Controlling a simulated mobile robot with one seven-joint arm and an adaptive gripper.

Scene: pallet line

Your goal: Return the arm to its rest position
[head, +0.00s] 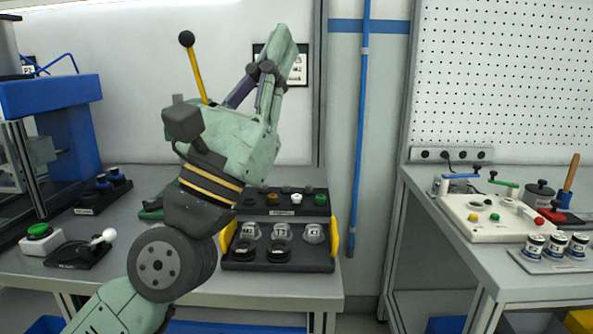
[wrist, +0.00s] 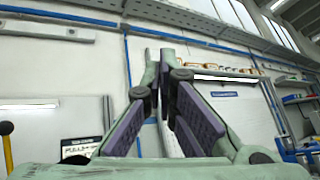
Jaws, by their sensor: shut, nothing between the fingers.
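My arm, pale green with dark grey joints, rises from the bottom left of the head view. My gripper (head: 278,50) is at its upper end and points up and a little to the right, in front of the white wall panel. The fingers are shut with nothing between them. In the wrist view my gripper (wrist: 166,60) shows its purple-padded fingers meeting at the tips, with wall and ceiling behind. The fingers touch nothing around them.
A grey bench holds a black tray (head: 275,265) with clear-capped items and yellow handles, a green button box (head: 40,238) and a blue press (head: 55,110). A second bench at right bears a white control panel (head: 490,218) and several small cans. Between the benches is a gap.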

